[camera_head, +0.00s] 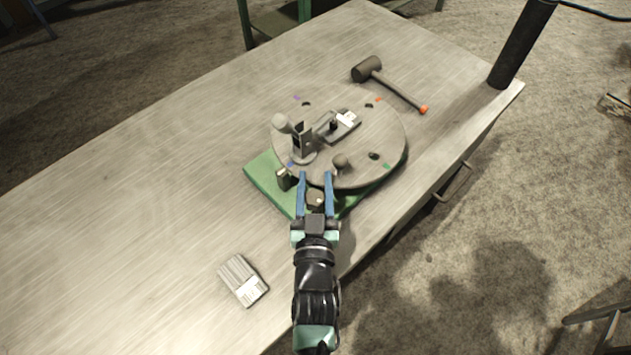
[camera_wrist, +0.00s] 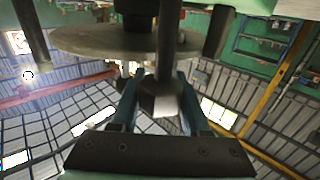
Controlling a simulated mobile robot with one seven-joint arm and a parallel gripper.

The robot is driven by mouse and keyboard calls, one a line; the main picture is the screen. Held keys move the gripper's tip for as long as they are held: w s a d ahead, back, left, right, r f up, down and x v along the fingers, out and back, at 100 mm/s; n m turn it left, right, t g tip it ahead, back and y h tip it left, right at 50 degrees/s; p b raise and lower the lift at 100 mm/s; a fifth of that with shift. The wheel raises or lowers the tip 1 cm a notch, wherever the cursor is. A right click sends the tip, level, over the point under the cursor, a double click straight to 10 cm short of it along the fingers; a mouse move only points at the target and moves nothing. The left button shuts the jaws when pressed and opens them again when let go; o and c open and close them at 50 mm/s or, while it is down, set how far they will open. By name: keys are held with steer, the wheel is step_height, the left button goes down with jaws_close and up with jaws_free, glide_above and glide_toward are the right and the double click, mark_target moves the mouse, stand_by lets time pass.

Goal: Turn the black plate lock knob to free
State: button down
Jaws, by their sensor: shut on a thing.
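A round grey index plate (camera_head: 385,135) sits on a green base (camera_head: 262,172) on the table. My gripper (camera_head: 316,176) is at the near edge of the plate, with a blue finger on either side of a small dark knob (camera_head: 315,198), which I take for the plate lock knob. In the wrist view my gripper (camera_wrist: 159,76) is around the knob (camera_wrist: 160,99), which shows a blunt, faceted end and a dark shaft. The fingers hide its sides. I cannot read any lock or free marking.
A mallet (camera_head: 368,70) lies behind. A pale brush-like block (camera_head: 243,280) lies front left. The table's left side is clear.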

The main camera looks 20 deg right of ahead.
steer(key=shift+f, duration=0.1)
steer(key=shift+c, duration=1.9)
jaws_free()
steer(key=b+v, duration=0.1)
steer(key=v, duration=1.2)
steer(key=shift+b, duration=0.4)
steer(key=w+r+n+t+y, duration=0.15)
steer(key=w+r, duration=0.25)
steer(key=r, duration=0.5)
steer(key=w+r+n+t, duration=0.15)
steer(key=w+r, duration=0.25)
steer(key=r, duration=0.5)
steer(key=w+r+t+y, duration=0.1)
steer(key=w+r+t, duration=0.3)
steer(key=r, duration=0.5)
steer(key=s+a+r+t+y, duration=0.1)
steer(key=s+a+r, duration=0.1)
steer(key=r, duration=0.8)
steer(key=s+a+r+n+t+y, duration=0.1)
steer(key=s+a+r+y, duration=0.1)
steer(key=r, duration=0.8)
steer(key=s+a+r+t+y, duration=0.2)
steer(key=a+r, duration=0.3)
steer(key=r, duration=0.4)
steer(key=shift+s+a+r+n, duration=0.35)
steer(key=shift+s+r+n, duration=0.05)
steer(key=shift+s, duration=0.45)
